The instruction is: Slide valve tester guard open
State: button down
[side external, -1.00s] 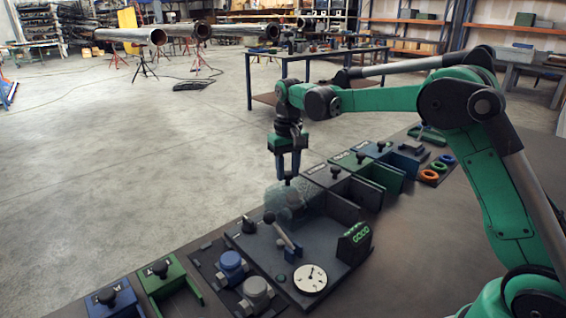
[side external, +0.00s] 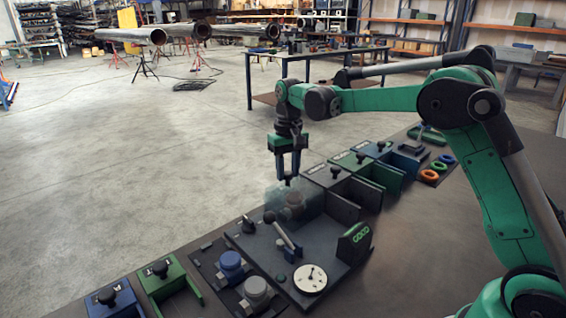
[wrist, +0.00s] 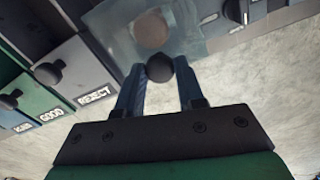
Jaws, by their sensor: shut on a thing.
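The tester guard (side external: 277,200) is a clear, pale blue box at the far edge of the tester plate (side external: 325,238). A grey valve (side external: 295,200) shows through it. My gripper (side external: 288,180) points down at the guard's edge. In the wrist view my gripper (wrist: 160,80) has its fingers closed on the guard's black round knob (wrist: 159,68). The clear guard (wrist: 120,30) lies beyond the knob there, with a round, brownish part (wrist: 152,30) behind it. The exact gap between guard and tester is hard to tell.
Knobbed bins line both sides. The floor beyond the bench is open.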

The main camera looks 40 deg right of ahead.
jog(key=s, duration=0.9)
dwell(0.3)
jog(key=c, duration=0.5)
grip_release()
jog(key=shift+c, duration=0.2)
jog(key=shift+r, duration=2.8)
